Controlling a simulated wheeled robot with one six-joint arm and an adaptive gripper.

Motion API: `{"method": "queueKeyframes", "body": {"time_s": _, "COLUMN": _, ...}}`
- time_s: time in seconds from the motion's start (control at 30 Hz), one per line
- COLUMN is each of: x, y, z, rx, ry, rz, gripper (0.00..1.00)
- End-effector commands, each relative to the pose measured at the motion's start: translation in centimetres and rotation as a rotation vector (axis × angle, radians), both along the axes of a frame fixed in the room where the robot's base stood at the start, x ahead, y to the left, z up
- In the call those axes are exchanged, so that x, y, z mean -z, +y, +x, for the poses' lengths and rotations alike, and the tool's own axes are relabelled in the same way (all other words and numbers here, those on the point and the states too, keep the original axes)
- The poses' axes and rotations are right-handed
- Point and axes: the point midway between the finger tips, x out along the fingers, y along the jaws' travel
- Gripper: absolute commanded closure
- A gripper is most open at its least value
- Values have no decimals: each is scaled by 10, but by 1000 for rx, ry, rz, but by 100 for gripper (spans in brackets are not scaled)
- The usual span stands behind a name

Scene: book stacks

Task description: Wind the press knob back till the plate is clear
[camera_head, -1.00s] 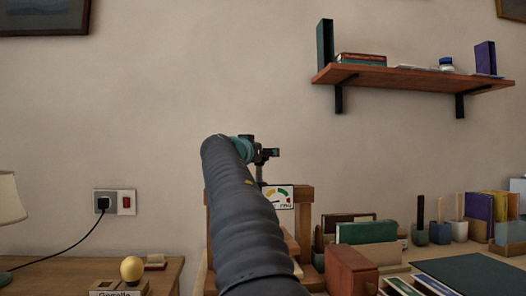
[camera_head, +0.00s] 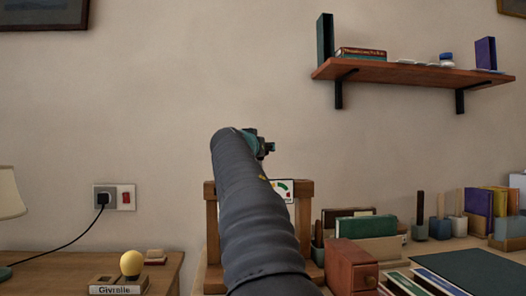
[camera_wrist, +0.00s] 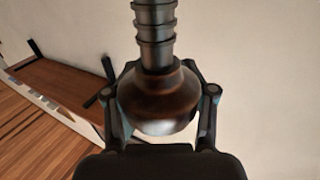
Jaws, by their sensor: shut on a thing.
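My gripper (camera_head: 262,146) is above the wooden press frame (camera_head: 211,226). In the wrist view, its two fingers close from both sides on the dark brown, rounded press knob (camera_wrist: 158,97). A ribbed metal screw (camera_wrist: 155,32) runs from the knob to the top of that view. In the head view, the knob and screw are hidden behind my arm and gripper. A dial gauge (camera_head: 284,186) with coloured bands shows partly beside my arm; its needle is unclear. The press plate is hidden behind my arm, so its gap cannot be seen.
Books (camera_head: 366,227) and a reddish wooden box (camera_head: 350,268) stand close to the right of the press. A wall shelf (camera_head: 400,75) is at upper right. A side table with a yellow ball (camera_head: 131,264) is at left. The air left of my arm is clear.

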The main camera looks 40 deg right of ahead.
Motion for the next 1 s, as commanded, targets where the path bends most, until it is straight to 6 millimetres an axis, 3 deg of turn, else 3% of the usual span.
{"method": "queueKeyframes", "body": {"time_s": 0.5, "x": 0, "y": 4, "z": 5, "rx": -283, "ry": 9, "rz": 9, "gripper": 81}}
{"method": "queueKeyframes", "body": {"time_s": 0.97, "x": 5, "y": 5, "z": 6, "rx": -315, "ry": 3, "rz": 7, "gripper": 81}}
{"method": "queueKeyframes", "body": {"time_s": 1.0, "x": 5, "y": 5, "z": 6, "rx": -314, "ry": 3, "rz": 7, "gripper": 44}}
